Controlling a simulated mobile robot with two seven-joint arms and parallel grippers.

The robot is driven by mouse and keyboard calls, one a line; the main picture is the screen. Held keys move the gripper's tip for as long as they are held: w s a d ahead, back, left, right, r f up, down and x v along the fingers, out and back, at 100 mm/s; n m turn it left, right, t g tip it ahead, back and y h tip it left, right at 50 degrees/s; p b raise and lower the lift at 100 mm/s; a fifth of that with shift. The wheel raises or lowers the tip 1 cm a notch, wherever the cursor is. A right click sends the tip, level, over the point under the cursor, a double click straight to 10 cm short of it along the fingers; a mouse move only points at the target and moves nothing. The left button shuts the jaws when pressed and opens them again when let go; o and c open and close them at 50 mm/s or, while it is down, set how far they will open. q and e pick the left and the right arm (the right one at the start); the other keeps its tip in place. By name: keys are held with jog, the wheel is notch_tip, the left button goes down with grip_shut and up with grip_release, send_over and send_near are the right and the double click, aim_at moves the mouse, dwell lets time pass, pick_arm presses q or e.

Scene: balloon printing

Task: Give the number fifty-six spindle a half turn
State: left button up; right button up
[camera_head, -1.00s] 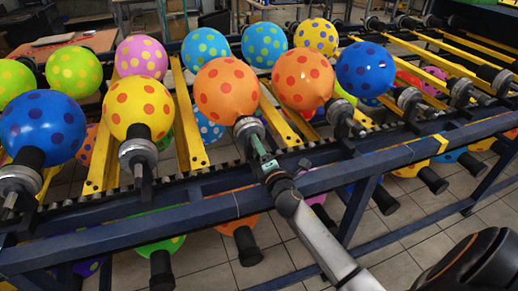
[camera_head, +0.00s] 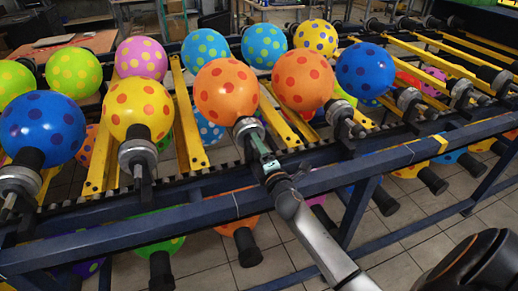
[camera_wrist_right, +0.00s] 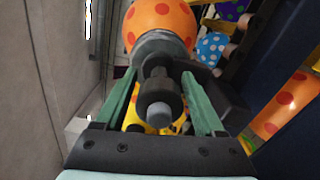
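An orange balloon with red dots (camera_head: 227,92) sits on a grey and black spindle (camera_head: 247,128) on the near rail. It also shows at the top of the right wrist view (camera_wrist_right: 158,22). My right gripper (camera_head: 262,152) is at the lower end of this spindle. In the right wrist view, the green fingers of my right gripper (camera_wrist_right: 162,98) stand apart on either side of the spindle's dark end (camera_wrist_right: 160,92), with a gap at least on the left. I cannot read a number on any spindle. My left gripper is not in view.
A second orange balloon (camera_head: 303,79) and a blue one (camera_head: 365,70) sit on neighbouring spindles to the right. A yellow balloon (camera_head: 137,108) and a blue one (camera_head: 42,128) are to the left. A dark blue frame beam (camera_head: 120,234) runs below the spindles.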

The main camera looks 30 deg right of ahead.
jog(key=shift+o, duration=0.8)
jog(key=v, duration=1.1)
jog(key=shift+s+a+b, duration=0.1)
jog(key=shift+s+b, duration=0.05)
jog(key=shift+b, duration=0.2)
jog(key=shift+s+a, duration=0.15)
jog(key=shift+s, duration=0.45)
